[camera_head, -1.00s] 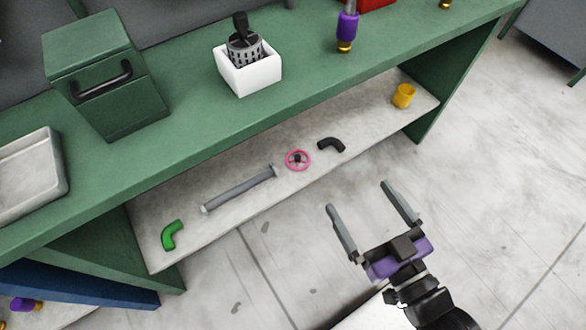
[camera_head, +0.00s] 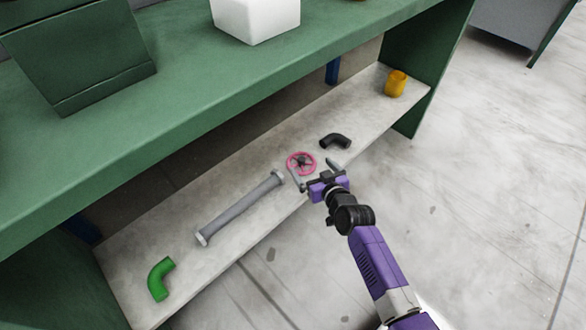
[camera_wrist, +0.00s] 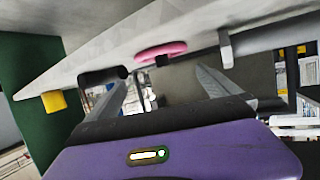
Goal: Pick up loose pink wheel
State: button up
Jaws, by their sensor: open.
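The pink wheel (camera_head: 301,161), a ring with a dark hub, lies on the pale lower shelf (camera_head: 225,258) under the green bench. It is between a grey pipe and a black elbow. My gripper (camera_head: 312,168) is open, with its fingers reaching over the shelf's front edge close to the wheel. In the wrist view the pink wheel (camera_wrist: 161,50) shows tilted, ahead of the gap between the two fingers (camera_wrist: 165,80). The jaws are empty; I cannot tell whether either finger touches the wheel.
The grey pipe (camera_head: 240,208) lies left of the wheel, and a green elbow (camera_head: 160,279) farther left. The black elbow (camera_head: 335,141) is just right and behind. A yellow cup (camera_head: 395,83) stands at the far right. The green benchtop (camera_head: 200,95) overhangs the shelf.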

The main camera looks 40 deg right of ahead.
aim_at(302, 159)
jog(key=shift+w+d+f+b, duration=0.15)
jog(key=shift+w+f+b, duration=0.15)
jog(key=shift+w, duration=0.15)
jog(key=b+x, duration=0.1)
jog(key=x, duration=0.3)
jog(key=b+x, duration=0.1)
jog(key=x, duration=0.1)
jog(key=shift+a+b, duration=0.3)
jog(key=shift+a, duration=0.05)
jog(key=shift+w+d+f, duration=0.1)
jog(key=shift+w+d, duration=0.05)
jog(key=shift+w, duration=0.25)
jog(key=c, duration=1.4)
